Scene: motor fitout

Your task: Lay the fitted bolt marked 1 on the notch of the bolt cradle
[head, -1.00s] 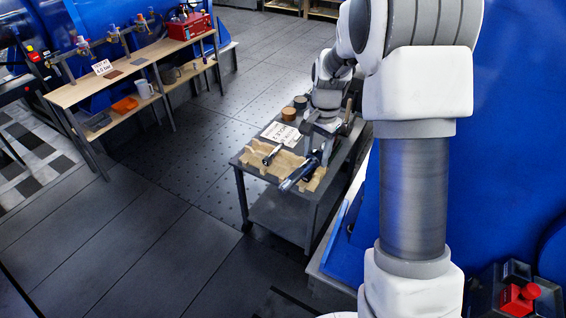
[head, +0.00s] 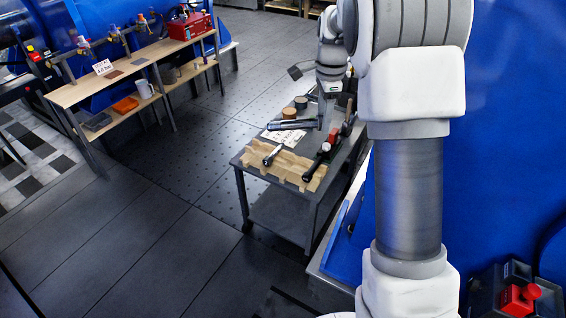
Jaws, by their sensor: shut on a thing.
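My gripper (head: 325,120) is above the cart, shut on a dark cylindrical bolt (head: 292,124). The bolt is held roughly level, its free end pointing left, clear of the cradle. No number can be read on it. The light wooden bolt cradle (head: 255,172), with notches along its edge, lies on the near part of the cart top. A dark bolt-like piece (head: 272,156) rests on its left part. Another dark long piece (head: 313,169) rests across its right part. The notches under these pieces are partly hidden.
The grey cart (head: 277,212) also carries a white sign (head: 283,137), a brown round piece (head: 289,113), a dark round piece (head: 301,102) and a red item (head: 333,137). A wooden shelf bench (head: 130,70) stands at left. The floor between is clear.

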